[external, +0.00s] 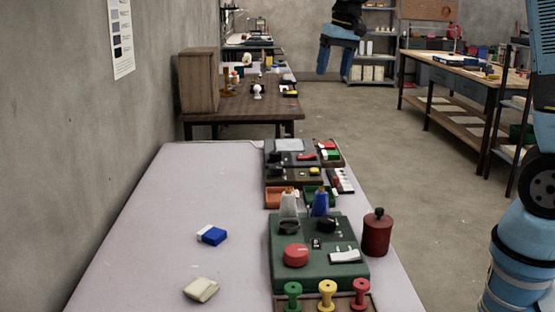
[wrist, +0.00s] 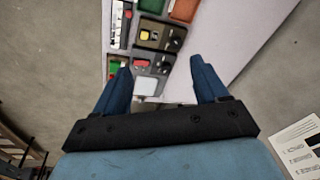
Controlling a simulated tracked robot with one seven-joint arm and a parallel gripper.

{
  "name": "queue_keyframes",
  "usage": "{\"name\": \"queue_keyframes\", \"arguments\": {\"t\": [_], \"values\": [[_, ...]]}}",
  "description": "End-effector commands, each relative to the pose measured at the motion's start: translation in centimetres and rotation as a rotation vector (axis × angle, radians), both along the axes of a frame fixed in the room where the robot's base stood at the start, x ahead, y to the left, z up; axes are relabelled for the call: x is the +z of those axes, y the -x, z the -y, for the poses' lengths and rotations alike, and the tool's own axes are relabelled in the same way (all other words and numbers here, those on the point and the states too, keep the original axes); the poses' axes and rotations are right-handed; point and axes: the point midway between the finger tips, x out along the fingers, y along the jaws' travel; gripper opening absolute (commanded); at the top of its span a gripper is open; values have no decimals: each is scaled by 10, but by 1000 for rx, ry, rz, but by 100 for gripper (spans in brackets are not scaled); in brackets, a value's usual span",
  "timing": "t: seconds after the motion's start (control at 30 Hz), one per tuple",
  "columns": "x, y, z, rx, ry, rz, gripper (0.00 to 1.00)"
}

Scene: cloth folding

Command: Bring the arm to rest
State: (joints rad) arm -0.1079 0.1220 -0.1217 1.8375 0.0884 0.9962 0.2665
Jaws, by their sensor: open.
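My gripper (external: 336,57) is raised high at the top of the external view, over the floor beyond the far end of the table. In the wrist view its two blue fingers (wrist: 160,80) are spread wide, with nothing between them but the view of the table end below. The folded cream cloth (external: 201,289) lies at the near left of the pale table (external: 165,225). A blue and white block (external: 211,235) lies a little farther back. My gripper is far from both.
A green control box (external: 318,275), a red canister (external: 377,233) and colored spools (external: 327,291) stand along the table's right side. A wooden workbench (external: 465,75) is at the right. A brown cabinet (external: 199,80) stands on a farther table. Open floor lies between.

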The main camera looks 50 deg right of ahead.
Motion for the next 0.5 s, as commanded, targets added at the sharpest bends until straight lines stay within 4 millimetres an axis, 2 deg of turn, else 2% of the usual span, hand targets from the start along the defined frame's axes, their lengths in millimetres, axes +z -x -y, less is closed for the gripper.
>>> {"name": "queue_keyframes", "arguments": {"t": [0.03, 0.2, 0.5], "values": [[10, 16, 1, 9, 0, 16, 73], [30, 63, 5, 49, 6, 59, 73], [50, 148, 8, 123, 32, 135, 73]]}}
